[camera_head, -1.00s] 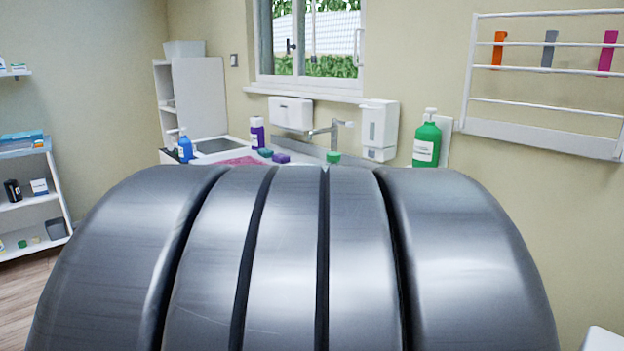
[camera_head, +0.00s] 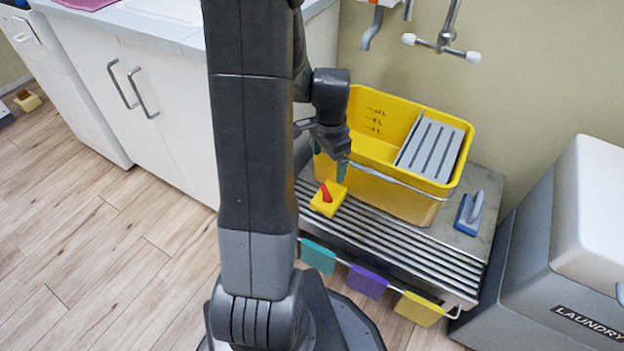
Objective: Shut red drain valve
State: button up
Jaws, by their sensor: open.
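The red drain valve (camera_head: 326,192) is a small red lever on a yellow block (camera_head: 328,207) low at the front left of the yellow bucket (camera_head: 379,188). The lever tilts up and to the left in the picture. My gripper (camera_head: 331,160) is open with greenish fingertips, just above the lever in the picture, in front of the bucket's left wall. I see no contact with the lever, but the exact gap is hard to tell. My arm hides part of the rack's left side.
The bucket stands on a slatted metal rack (camera_head: 400,240) with coloured cloths hanging in front. A blue-grey brush (camera_head: 470,212) lies right of the bucket. A grey laundry bin (camera_head: 570,270) stands at right, white cabinets (camera_head: 150,100) at left.

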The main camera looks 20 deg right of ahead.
aim_at(327, 192)
notch_tip(327, 192, down, 14)
jog(key=b, duration=0.5)
jog(key=shift+w+d, duration=0.1)
jog(key=shift+d, duration=0.05)
jog(key=c, duration=1)
